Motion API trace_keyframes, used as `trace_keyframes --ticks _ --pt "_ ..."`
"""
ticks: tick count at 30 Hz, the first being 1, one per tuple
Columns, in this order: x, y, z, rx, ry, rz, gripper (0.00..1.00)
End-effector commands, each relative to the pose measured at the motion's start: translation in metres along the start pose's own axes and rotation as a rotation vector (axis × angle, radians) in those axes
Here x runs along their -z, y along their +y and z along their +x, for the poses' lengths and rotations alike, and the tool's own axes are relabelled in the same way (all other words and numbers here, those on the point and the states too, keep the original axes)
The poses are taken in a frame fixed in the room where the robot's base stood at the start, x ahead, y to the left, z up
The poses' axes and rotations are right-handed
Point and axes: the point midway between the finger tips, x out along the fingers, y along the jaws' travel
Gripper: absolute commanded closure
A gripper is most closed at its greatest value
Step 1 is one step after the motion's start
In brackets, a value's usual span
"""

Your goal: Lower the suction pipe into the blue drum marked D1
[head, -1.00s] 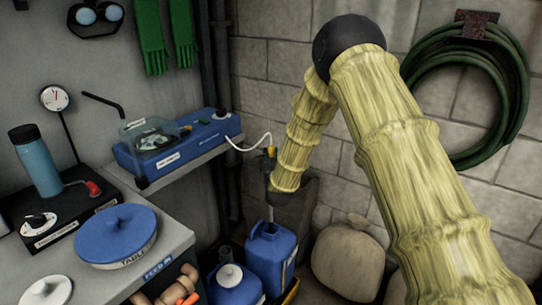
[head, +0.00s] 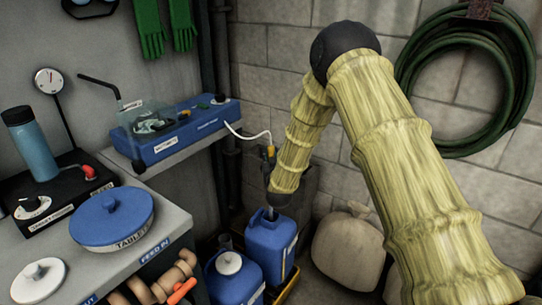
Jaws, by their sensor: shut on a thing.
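The suction pipe (head: 271,213) is a thin, upright grey rod with a dark and yellow head and a white hose. Its lower end is at the open mouth of a blue drum (head: 268,245), but how deep it reaches is hidden. My gripper (head: 274,196), mostly hidden by my own dark wrist, is shut on the pipe above this drum. A second blue drum (head: 233,286) with a white cap stands in front and to the left. The markings on both drums are too small to read, so I cannot tell which is D1.
The white hose runs to a blue pump unit (head: 180,132) on a wall shelf. A pale sack (head: 347,248) sits right of the drums. A bench with a blue-lidded tub (head: 112,217) is at left. A green hose coil (head: 462,85) hangs on the wall.

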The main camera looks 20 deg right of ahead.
Motion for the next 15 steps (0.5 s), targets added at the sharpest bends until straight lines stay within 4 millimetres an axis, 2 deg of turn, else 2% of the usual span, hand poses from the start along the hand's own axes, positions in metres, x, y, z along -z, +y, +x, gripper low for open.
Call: trace_keyframes --ticks 15 --pt "-0.033 0.000 0.001 0.000 0.002 0.000 1.00"
